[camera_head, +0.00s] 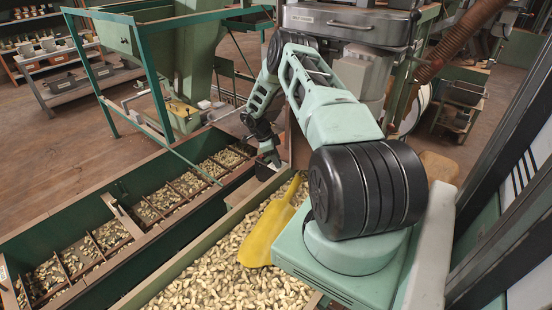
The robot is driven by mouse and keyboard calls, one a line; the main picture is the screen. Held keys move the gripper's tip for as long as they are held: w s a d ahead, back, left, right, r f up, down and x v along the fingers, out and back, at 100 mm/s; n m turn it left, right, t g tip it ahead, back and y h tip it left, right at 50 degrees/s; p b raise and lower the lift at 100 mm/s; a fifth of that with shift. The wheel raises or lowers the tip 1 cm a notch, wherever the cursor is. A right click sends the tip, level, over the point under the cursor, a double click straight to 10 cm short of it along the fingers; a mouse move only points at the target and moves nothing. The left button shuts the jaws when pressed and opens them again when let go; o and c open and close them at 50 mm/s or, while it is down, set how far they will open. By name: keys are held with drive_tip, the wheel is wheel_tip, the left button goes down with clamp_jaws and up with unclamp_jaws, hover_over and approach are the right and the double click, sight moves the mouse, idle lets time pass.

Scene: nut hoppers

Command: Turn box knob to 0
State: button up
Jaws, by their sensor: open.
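My arm reaches away from me over the hoppers, and my gripper (268,163) points down at its far end, small and dark. It is open, and I see nothing between its fingers. A green box-like housing (182,116) with a yellowish top stands on the floor beyond the hopper, left of my gripper and apart from it. Small dark details show on its top, but I cannot tell whether one is the knob or what setting it has. My arm hides part of the area behind my gripper.
A nut-filled hopper (152,292) with a yellow scoop (268,230) lies below my arm. A long green trough (58,223) with nuts in compartments runs along the left. A green frame (158,84) stands beyond it. Open floor (55,155) lies at left.

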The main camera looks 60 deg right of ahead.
drive_tip(key=shift+f, duration=0.1)
drive_tip(key=shift+c, duration=0.4)
clamp_jaws()
